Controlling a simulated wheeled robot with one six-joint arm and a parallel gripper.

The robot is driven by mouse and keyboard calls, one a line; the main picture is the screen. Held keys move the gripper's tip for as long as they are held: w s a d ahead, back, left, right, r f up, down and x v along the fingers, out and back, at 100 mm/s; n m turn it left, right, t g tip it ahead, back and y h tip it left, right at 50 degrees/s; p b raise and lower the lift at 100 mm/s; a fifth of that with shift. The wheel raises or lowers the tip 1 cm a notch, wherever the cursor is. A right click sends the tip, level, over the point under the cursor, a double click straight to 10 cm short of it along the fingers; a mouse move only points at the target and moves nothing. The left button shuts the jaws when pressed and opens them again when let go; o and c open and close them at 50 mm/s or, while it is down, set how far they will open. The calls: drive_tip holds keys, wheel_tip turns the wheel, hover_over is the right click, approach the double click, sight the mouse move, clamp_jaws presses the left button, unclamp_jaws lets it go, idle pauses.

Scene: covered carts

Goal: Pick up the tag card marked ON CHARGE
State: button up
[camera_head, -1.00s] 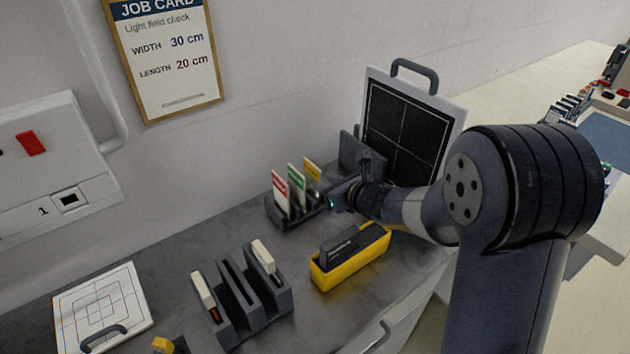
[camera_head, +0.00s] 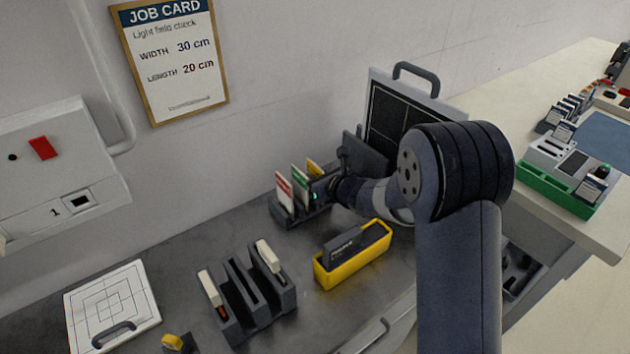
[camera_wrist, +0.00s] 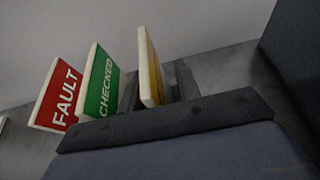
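Three tag cards stand in a dark slotted rack (camera_head: 283,215) by the wall. The red card (camera_head: 284,190) reads FAULT in the wrist view (camera_wrist: 60,95). The green card (camera_head: 300,183) reads CHECKED there (camera_wrist: 102,85). The yellow card (camera_head: 314,167) shows nearly edge-on in the wrist view (camera_wrist: 150,68), its wording unreadable; no ON CHARGE lettering is visible. My gripper (camera_head: 322,190) is at the rack's right end, beside the yellow card. In the wrist view its two dark fingers (camera_wrist: 158,88) stand apart on either side of the yellow card's lower part, with a gap visible on the right.
A yellow tray (camera_head: 352,265) with a dark block and a grey slotted holder (camera_head: 250,310) stand in front. A gridded black panel (camera_head: 385,115) with a handle stands behind my wrist. A white gridded plate (camera_head: 112,305) lies left. Bare cart top lies between them.

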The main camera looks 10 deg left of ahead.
drive_tip(key=shift+c, duration=0.5)
clamp_jaws()
drive_tip(key=shift+r, duration=0.1)
